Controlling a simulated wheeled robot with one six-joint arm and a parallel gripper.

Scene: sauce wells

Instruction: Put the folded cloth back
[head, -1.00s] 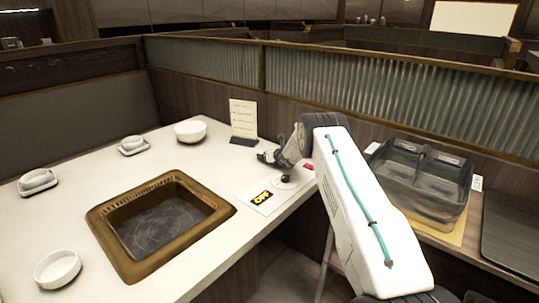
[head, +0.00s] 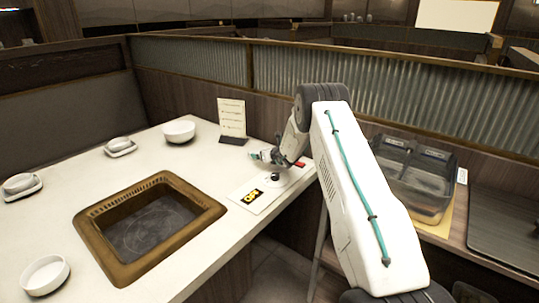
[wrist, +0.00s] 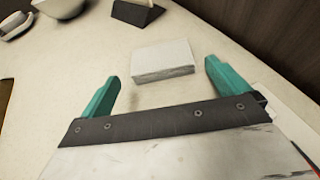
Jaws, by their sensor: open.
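The folded cloth (wrist: 162,62) is a small, pale, flat block lying on the white table. In the wrist view it lies just ahead of my gripper (wrist: 161,72), roughly centred between the teal fingertips. The fingers are apart, with nothing held between them. In the head view my gripper (head: 263,156) is low over the table's right part, near the menu stand (head: 232,120). I cannot make out the cloth in the head view.
A card with a yellow-and-black mark (head: 250,196) lies near the table's edge. A sunken grill (head: 95,240) takes the middle. A white bowl (head: 179,131) stands left of the menu stand. A dark clear bin (head: 420,175) stands on the right-hand counter.

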